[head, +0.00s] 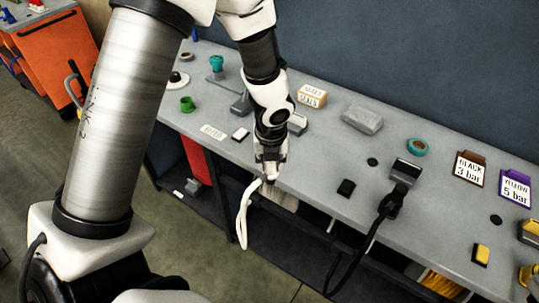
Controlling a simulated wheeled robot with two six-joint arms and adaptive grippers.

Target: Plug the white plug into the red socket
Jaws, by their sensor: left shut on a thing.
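My left gripper (270,168) is over the front edge of the grey workbench, pointing down, and shut on the white plug. The plug is mostly hidden by the fingers. Its white cable (243,215) hangs in a loop in front of the bench edge. I cannot make out a red socket in this view. My right gripper is not in view.
On the grey bench (335,160) a black connector (391,205) with a black cable sits by a grey block. A grey box (362,120), teal tape roll (416,147), green cup (187,104) and label signs (470,168) stand around. An orange cart (55,55) is far left.

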